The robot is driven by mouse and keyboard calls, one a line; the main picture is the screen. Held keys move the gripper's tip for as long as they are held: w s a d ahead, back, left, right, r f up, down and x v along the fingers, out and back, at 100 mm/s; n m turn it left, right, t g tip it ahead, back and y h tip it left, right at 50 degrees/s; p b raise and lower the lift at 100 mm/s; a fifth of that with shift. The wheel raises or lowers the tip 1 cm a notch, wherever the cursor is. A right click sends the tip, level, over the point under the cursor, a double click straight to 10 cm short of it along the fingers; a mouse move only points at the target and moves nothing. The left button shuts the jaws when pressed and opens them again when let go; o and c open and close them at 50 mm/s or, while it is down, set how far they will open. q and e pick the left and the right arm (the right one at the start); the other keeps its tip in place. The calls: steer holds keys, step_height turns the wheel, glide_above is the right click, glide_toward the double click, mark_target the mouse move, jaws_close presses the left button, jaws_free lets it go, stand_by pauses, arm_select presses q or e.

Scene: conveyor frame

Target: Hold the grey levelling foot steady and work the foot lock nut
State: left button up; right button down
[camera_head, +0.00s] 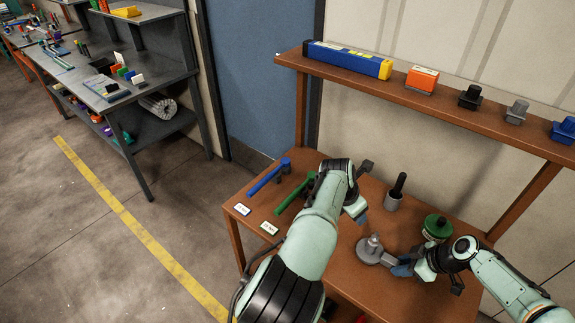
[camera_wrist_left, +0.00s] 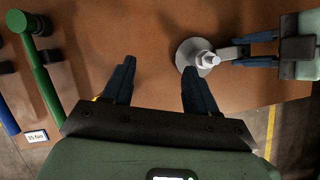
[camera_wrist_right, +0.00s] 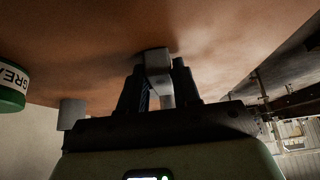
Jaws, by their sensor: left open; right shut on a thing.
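The grey levelling foot (camera_head: 369,254) stands on the orange-brown workbench, with a round base and a short stem. In the left wrist view, the foot (camera_wrist_left: 186,56) carries a pale nut-like piece (camera_wrist_left: 207,60) on its stem. My right gripper (camera_head: 402,267) is shut on a grey bar or tab of the foot, at its right side; the right wrist view shows this grey piece (camera_wrist_right: 157,66) between the fingers. My left gripper (camera_wrist_left: 152,84) is open and empty above the bench, left of the foot. In the head view its arm partly hides the bench.
A blue wrench-like tool (camera_head: 268,176) and a green one (camera_head: 294,194) lie at the bench's left, with label cards. A grey cup (camera_head: 393,203) with a black handle and a green grease tin (camera_head: 437,229) stand behind the foot. A shelf (camera_head: 450,106) overhangs the back.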

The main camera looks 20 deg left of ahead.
arm_select(q)
steer(key=w+a+r+n+t+y, duration=0.1)
steer(key=w+a+t, duration=0.1)
steer(key=a, duration=1.1)
steer(key=w+a+r+t+y, duration=0.1)
steer(key=w+a+t, duration=0.1)
steer(key=a, duration=1)
steer(key=shift+w+a+r+n, duration=0.3)
steer(key=shift+w+a+n, duration=0.1)
steer(key=shift+w, duration=0.45)
arm_select(e)
steer(key=c, duration=0.7)
jaws_free()
steer(key=v, duration=1.2)
steer(key=shift+a+r, duration=0.1)
